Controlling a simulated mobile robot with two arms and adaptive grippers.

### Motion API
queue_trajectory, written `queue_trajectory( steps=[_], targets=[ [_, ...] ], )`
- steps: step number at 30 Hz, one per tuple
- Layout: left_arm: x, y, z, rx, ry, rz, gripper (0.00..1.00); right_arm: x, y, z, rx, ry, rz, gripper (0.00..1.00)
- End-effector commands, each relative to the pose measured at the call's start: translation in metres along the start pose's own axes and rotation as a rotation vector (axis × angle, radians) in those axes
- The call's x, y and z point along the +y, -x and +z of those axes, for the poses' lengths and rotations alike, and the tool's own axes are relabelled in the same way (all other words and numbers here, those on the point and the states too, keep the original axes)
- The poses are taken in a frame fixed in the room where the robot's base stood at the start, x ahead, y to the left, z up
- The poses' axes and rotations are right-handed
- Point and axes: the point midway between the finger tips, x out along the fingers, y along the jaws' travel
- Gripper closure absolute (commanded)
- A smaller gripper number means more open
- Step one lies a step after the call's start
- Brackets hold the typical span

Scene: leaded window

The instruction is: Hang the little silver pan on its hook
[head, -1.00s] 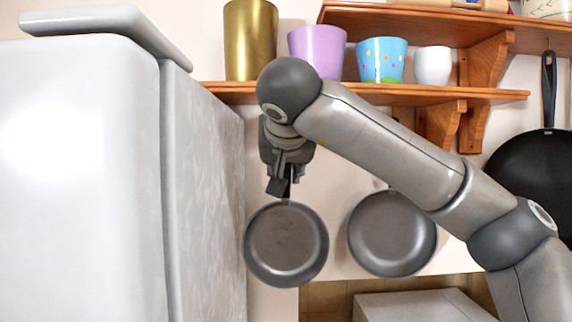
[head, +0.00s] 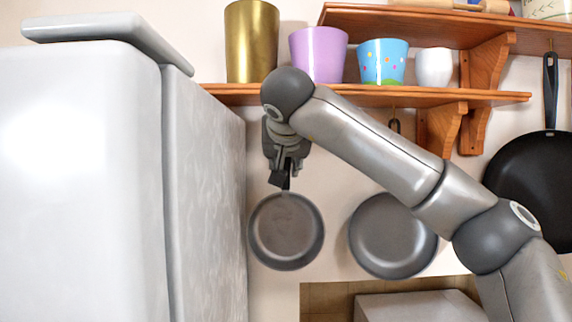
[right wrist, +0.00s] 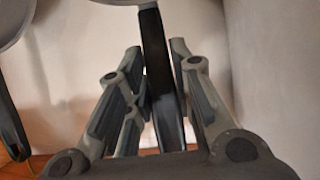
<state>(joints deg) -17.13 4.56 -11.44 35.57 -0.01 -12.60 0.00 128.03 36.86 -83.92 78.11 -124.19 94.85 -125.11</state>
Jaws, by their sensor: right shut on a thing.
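The little silver pan (head: 286,232) hangs below my right gripper (head: 284,180) in the head view, bowl down and facing me. The gripper is shut on its dark handle, which also shows between the fingers in the right wrist view (right wrist: 158,75). The pan is in front of the wall, left of a second, similar grey pan (head: 392,236). The second pan's handle is mostly behind my right arm; its top end shows near the lower shelf. The hook for the held pan is not visible; my arm covers that part of the shelf. My left gripper is not in view.
A wooden shelf (head: 450,94) with a gold cup (head: 251,42), a purple cup (head: 318,56), a blue dotted cup (head: 382,62) and a white cup (head: 434,67) is above. A large black pan (head: 530,180) hangs at right. A white fridge (head: 80,180) stands close at left.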

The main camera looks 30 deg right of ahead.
Motion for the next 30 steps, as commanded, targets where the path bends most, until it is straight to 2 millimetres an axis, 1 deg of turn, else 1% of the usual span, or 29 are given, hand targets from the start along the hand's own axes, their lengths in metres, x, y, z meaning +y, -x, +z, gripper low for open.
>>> queue_trajectory(
  steps=[13, 15, 30],
  targets=[
    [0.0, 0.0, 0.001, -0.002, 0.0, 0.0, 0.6, 0.003, -0.023, -0.01, 0.001, -0.002, 0.0, 1.0],
    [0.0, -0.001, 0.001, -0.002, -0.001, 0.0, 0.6, 0.003, -0.026, -0.007, 0.001, -0.001, -0.001, 1.0],
    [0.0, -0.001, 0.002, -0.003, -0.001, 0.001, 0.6, 0.004, -0.03, -0.003, 0.001, -0.001, 0.0, 1.0]
  ],
)
